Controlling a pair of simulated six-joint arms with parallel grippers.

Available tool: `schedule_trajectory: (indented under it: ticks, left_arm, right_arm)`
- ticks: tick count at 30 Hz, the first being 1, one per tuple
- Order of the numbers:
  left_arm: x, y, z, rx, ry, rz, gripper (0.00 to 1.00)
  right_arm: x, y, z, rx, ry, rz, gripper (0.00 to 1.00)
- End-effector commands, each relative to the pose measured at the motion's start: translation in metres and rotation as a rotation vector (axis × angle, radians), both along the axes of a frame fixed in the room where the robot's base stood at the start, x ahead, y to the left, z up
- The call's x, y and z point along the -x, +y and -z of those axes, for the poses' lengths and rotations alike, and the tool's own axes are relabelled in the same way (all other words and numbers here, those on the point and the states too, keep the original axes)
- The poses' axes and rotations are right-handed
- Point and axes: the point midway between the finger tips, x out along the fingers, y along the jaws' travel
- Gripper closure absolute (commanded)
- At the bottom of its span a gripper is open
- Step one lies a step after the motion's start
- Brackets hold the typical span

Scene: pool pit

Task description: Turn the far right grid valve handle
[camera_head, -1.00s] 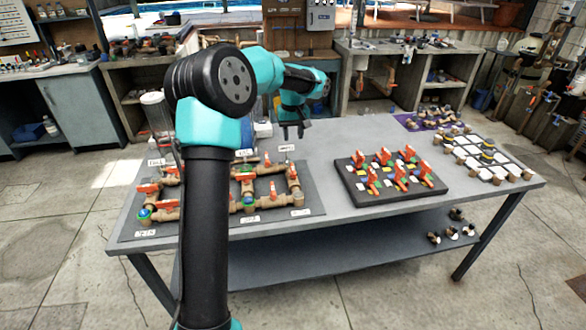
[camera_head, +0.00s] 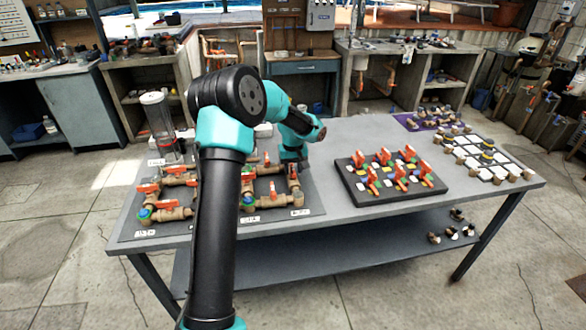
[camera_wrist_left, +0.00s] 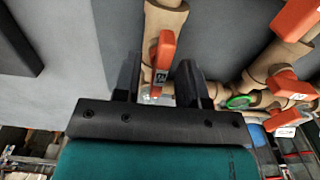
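The pipe grid (camera_head: 172,214) with orange valve handles lies on a dark board at the left of the table. The far right grid valve handle (camera_wrist_left: 165,50) is orange with a small white label, on a tan vertical pipe in the left wrist view. My left gripper (camera_wrist_left: 160,75) is open, with one black finger on each side of this handle. Whether the fingers touch it is unclear. In the head view my left gripper (camera_head: 292,163) points down over the grid's right side, where my arm partly hides the pipes. My right gripper is not in view.
Other orange handles (camera_wrist_left: 288,87) and a green ring (camera_wrist_left: 240,101) are close on the right in the wrist view. A black board (camera_head: 393,190) with several orange-handled valves stands right of the grid. A clear cylinder (camera_head: 160,125) stands behind the grid.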

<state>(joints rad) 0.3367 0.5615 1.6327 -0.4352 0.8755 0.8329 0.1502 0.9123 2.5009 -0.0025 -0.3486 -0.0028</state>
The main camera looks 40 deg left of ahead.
Motion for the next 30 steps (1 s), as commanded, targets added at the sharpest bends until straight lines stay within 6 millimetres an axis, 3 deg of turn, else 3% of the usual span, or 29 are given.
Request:
schedule_trajectory:
  ticks: [8,19,30]
  left_arm:
    - [0.0001,0.0001,0.0005,0.000,0.000,0.000,0.64]
    - [0.0001,0.0001,0.0003,0.000,0.000,-0.001,0.99]
    - [0.0000,0.0001,0.0002,0.000,0.000,0.012,1.00]
  right_arm:
    - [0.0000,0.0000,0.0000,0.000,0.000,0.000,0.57]
    - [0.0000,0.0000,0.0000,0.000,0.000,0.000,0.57]
    - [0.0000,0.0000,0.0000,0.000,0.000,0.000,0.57]
